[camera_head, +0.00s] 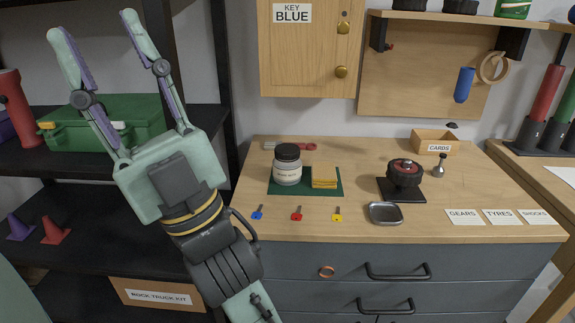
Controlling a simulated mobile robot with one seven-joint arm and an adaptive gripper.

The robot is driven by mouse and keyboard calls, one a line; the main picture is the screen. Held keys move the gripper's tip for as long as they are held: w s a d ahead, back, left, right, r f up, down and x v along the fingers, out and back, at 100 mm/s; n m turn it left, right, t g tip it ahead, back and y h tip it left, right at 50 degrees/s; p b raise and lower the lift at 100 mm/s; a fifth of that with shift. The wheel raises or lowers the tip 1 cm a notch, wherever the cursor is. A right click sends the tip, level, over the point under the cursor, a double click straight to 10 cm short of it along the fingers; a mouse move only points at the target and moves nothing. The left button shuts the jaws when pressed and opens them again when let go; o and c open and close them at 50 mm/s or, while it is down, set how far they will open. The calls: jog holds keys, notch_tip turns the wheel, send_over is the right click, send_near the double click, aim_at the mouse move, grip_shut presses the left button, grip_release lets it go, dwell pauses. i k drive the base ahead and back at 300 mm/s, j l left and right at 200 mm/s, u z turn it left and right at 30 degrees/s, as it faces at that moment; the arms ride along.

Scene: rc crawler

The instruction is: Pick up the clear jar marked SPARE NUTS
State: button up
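A clear jar (288,180) with a black lid and a pale label stands upright on the green mat (301,189) toward the back left of the workbench. The label's writing is too small to read surely. My gripper (94,27) is raised at the upper left, in front of the black shelf. Its two fingers point up and are spread apart with nothing between them. It is well to the left of the jar and apart from it.
Yellow pads (324,177) lie right of the jar on the mat. Blue (257,212), red (297,213) and yellow keys (337,213) lie in front. A metal tray (385,212) and a wheel (404,174) are farther right. A wooden cabinet (306,55) hangs above.

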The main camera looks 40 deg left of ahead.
aim_at(285, 174)
jog(key=i+l, duration=0.1)
jog(key=l, duration=0.25)
jog(key=i+l, duration=0.1)
jog(key=l, duration=0.3)
jog(key=i+l, duration=0.1)
jog(key=l, duration=0.25)
jog(key=l+u, duration=0.15)
jog(key=u, duration=0.2)
jog(key=l+u, duration=0.2)
jog(key=u, duration=0.15)
jog(key=l+u, duration=0.2)
jog(key=u, duration=1.35)
jog(key=i+l, duration=0.05)
jog(key=l, duration=0.05)
